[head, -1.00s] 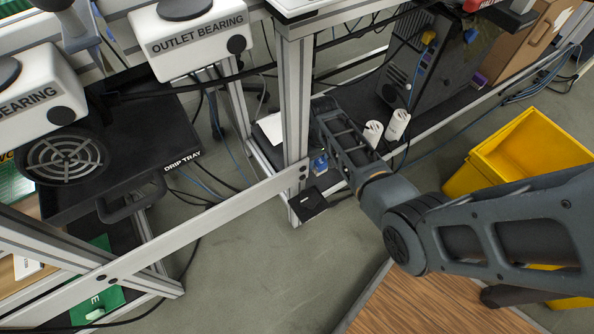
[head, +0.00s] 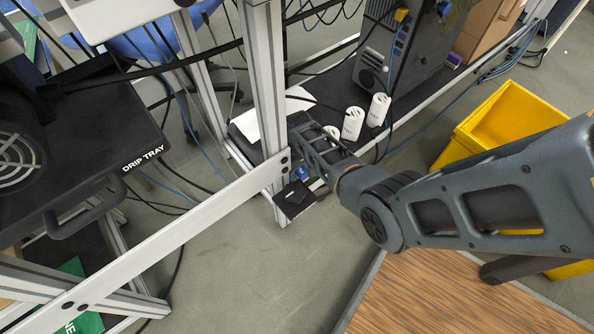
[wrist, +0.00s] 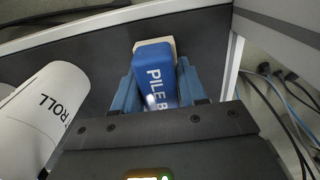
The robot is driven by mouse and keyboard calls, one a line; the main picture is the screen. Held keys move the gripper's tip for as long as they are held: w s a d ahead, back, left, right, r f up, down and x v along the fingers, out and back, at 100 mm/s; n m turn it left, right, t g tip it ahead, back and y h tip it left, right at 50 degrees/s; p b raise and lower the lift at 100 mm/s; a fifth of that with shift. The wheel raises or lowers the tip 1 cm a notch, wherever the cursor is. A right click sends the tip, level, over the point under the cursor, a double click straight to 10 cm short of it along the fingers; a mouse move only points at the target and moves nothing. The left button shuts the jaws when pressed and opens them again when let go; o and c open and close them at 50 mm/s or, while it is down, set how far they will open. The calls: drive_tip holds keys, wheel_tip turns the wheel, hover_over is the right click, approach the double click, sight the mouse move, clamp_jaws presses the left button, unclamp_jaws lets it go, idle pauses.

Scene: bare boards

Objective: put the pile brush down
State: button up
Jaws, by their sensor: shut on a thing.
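The pile brush (wrist: 153,62) shows in the wrist view as a blue block with white "PILE B" lettering and a pale strip along its far edge. My gripper (wrist: 158,78) has its blue fingers on either side of the block and is shut on it. The dark shelf (wrist: 100,52) lies beyond it; I cannot tell whether the brush touches the shelf. In the head view my forearm reaches down beside the frame post and hides most of the gripper. A small blue patch shows there, too small to tell as brush or finger.
A white roll (wrist: 38,108) lies close left of my gripper. White rolls (head: 352,123) also show on the shelf in the head view, near a dark computer case (head: 398,50). A metal post (head: 262,75) stands close to my arm. A yellow bin (head: 510,118) stands right.

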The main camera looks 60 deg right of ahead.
drive_tip(key=o, duration=1.1)
drive_tip(key=shift+f, duration=0.1)
wheel_tip(320, 180, up, 12)
drive_tip(key=p, duration=0.6)
